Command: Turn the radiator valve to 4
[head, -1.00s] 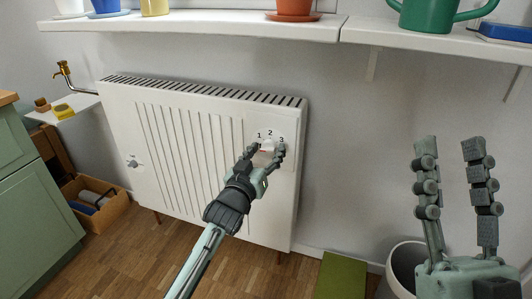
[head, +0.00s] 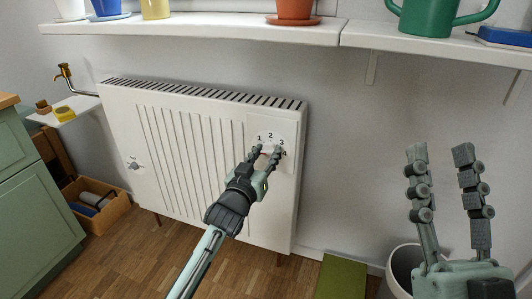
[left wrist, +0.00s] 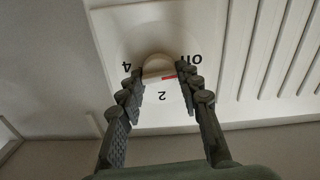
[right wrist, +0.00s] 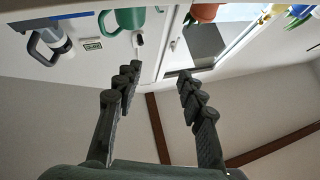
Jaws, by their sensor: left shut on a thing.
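The white radiator (head: 180,160) stands under the shelf. Its round white valve knob (left wrist: 157,66) sits on a dial plate (left wrist: 112,40) near the radiator's upper right. In the left wrist view the dial appears upside down: "off" is right, 2 below and 4 left. The knob's red mark (left wrist: 168,77) points lower right, between "off" and 2; fingers cover that part of the scale. My left gripper (head: 267,150) is shut on the knob, one finger on each side; it also shows in the left wrist view (left wrist: 162,70). My right gripper (head: 438,152) is open and empty, away from the radiator.
A white shelf (head: 200,30) with pots and a green watering can (head: 428,15) runs above. A smaller grey knob (head: 134,165) is at the radiator's left. A wooden box (head: 108,212) and green cabinet (head: 38,205) stand left. A white bin (head: 402,262) is below my right gripper.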

